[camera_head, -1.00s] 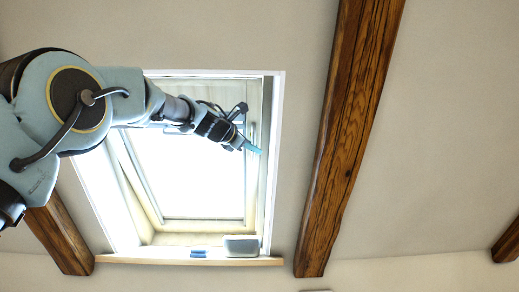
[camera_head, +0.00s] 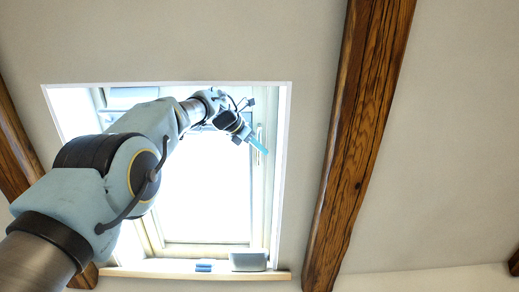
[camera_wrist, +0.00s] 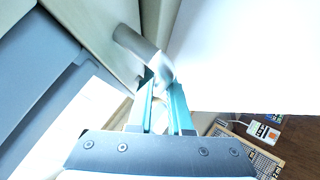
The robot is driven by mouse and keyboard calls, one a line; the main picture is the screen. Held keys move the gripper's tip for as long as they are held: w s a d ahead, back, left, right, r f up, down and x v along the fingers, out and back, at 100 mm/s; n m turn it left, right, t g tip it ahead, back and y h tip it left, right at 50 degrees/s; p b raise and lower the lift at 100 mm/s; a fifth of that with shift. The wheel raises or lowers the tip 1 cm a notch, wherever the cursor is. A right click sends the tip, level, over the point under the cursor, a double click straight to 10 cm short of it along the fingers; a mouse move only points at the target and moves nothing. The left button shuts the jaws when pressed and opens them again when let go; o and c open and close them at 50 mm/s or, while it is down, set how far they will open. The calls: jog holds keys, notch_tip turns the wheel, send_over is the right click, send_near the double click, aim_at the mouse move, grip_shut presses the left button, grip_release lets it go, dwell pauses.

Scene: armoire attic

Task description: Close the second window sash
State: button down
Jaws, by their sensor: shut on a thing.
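The roof window sash (camera_head: 257,200) has a pale frame around a glaring bright pane, set in a deep white recess in the sloped ceiling. How far the sash stands open is hard to tell in the glare. My gripper (camera_head: 262,149) reaches across the window to the sash's right side, at a slim handle (camera_head: 258,131). In the wrist view my gripper (camera_wrist: 165,80) has its teal fingers closed on the rounded grey handle (camera_wrist: 138,45), which sticks out from a pale frame face (camera_wrist: 100,25). The fingers partly hide the handle's end.
A wooden sill (camera_head: 190,273) below the window bears a grey-white box (camera_head: 248,261) and a small blue item (camera_head: 204,266). Dark wooden beams flank the window, one on the right (camera_head: 355,140).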

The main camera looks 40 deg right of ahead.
jog(key=shift+a+r, duration=0.15)
jog(key=shift+r, duration=0.3)
jog(key=c, duration=0.8)
grip_release()
jog(key=shift+f, duration=0.15)
jog(key=shift+c, duration=0.2)
jog(key=shift+w+f, duration=0.1)
jog(key=shift+f, duration=0.2)
